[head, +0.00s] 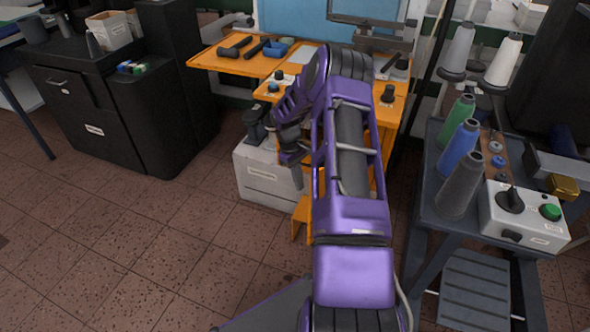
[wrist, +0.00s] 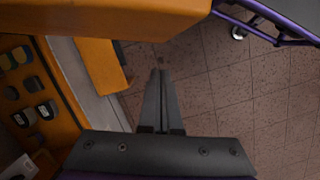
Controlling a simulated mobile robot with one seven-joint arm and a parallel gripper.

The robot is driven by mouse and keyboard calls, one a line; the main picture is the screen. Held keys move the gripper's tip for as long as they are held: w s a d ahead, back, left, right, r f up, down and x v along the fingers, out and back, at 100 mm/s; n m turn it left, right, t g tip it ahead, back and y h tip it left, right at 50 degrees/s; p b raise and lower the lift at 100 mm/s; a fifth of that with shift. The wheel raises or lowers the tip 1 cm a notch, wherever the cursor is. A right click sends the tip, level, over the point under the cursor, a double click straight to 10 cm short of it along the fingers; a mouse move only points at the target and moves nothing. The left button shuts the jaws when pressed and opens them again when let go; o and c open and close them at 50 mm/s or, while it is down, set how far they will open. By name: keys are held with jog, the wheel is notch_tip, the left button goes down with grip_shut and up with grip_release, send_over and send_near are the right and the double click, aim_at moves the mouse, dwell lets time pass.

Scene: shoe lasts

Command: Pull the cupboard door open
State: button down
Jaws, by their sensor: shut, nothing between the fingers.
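My gripper (head: 297,180) points down in front of the orange bench, on the near side of a pale box. In the wrist view its two fingers (wrist: 161,75) are together with nothing between them, over the tiled floor and beside orange parts. A black cabinet (head: 82,115) at the left has a front with a bar handle (head: 57,83) and a small label; this front looks closed. My gripper is well apart from it, to the right. I cannot tell for sure which front is the cupboard door. My arm hides much of the bench's middle.
The orange bench (head: 225,62) carries tools, and the pale box (head: 262,172) stands under it. A low orange piece (head: 302,212) is beside my arm. At the right a dark trolley (head: 440,205) holds thread cones and a control box (head: 522,215). The floor at left is clear.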

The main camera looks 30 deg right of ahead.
jog(key=shift+s+d+r, duration=0.15)
jog(key=shift+s+d, duration=0.1)
jog(key=shift+s, duration=0.5)
jog(key=shift+s+d+r, duration=0.1)
jog(key=shift+s+d, duration=0.15)
jog(key=shift+s, duration=0.5)
